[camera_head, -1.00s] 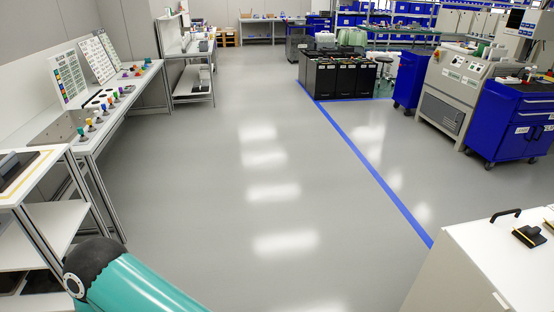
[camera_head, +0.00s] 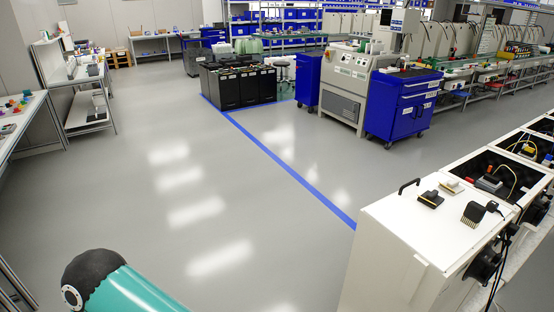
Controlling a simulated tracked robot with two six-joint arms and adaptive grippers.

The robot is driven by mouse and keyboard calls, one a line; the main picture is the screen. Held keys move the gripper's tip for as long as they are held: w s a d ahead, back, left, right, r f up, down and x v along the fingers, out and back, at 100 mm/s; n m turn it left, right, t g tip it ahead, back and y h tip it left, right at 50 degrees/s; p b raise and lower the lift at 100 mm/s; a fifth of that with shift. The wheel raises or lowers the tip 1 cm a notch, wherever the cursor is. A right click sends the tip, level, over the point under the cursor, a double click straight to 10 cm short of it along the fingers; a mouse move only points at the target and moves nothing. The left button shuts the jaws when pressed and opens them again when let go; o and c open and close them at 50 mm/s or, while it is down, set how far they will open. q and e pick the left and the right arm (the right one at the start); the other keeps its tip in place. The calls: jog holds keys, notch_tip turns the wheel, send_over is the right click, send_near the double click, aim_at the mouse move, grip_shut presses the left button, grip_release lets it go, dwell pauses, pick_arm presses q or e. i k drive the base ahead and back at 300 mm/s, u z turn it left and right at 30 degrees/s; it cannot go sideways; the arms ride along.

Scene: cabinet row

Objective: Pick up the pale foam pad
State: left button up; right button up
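A small pale block, which looks like the pale foam pad (camera_head: 453,186), lies on the white top of the cabinet (camera_head: 412,218) at the right. It is small in the picture, so its material is hard to tell. A dark block with a yellowish edge (camera_head: 431,199) lies just left of it, and a dark-and-olive item (camera_head: 474,212) lies to its lower right. Only a teal link of my own arm shows at the lower left, well away from the cabinet. Neither gripper is in view.
A black handle (camera_head: 409,185) stands up from the cabinet's left edge. Open dark compartments with cables (camera_head: 492,176) lie right of the cabinet top. A blue cart (camera_head: 402,105) stands further back. The grey floor (camera_head: 230,200) in the middle is clear.

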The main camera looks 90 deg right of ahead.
aim_at(452, 188)
jog(key=u, duration=0.4)
jog(key=i, duration=0.2)
jog(key=z, duration=2.35)
jog(key=k, duration=1.25)
jog(key=u, duration=0.45)
jog(key=i, duration=0.85)
jog(key=z, duration=0.5)
jog(key=i, duration=1.3)
jog(key=z, duration=0.35)
jog(key=i, duration=1.35)
jog(key=z, duration=0.65)
jog(key=i, duration=1.55)
jog(key=z, duration=0.7)
